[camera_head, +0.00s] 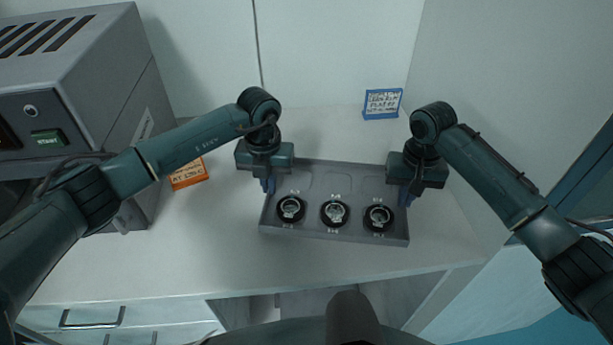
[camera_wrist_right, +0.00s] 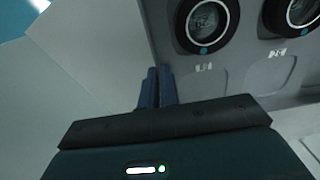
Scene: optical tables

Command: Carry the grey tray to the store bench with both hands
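The grey tray (camera_head: 335,235) is level at the white bench in the head view, with three round black-rimmed pieces (camera_head: 335,213) in its front row. I cannot tell whether its underside touches the bench. My left gripper (camera_head: 268,186) is at the tray's left end, its blue fingers close together on the end wall. My right gripper (camera_head: 404,196) is at the right end. In the right wrist view its fingers (camera_wrist_right: 157,88) are close together with the tray wall (camera_wrist_right: 157,25) between them. The tips are partly hidden.
A grey machine (camera_head: 100,110) with a green start button stands at the left. An orange label (camera_head: 188,174) is beside it and a blue-framed label (camera_head: 382,103) stands at the back. The bench (camera_head: 170,255) is clear in front. A wall is close on the right.

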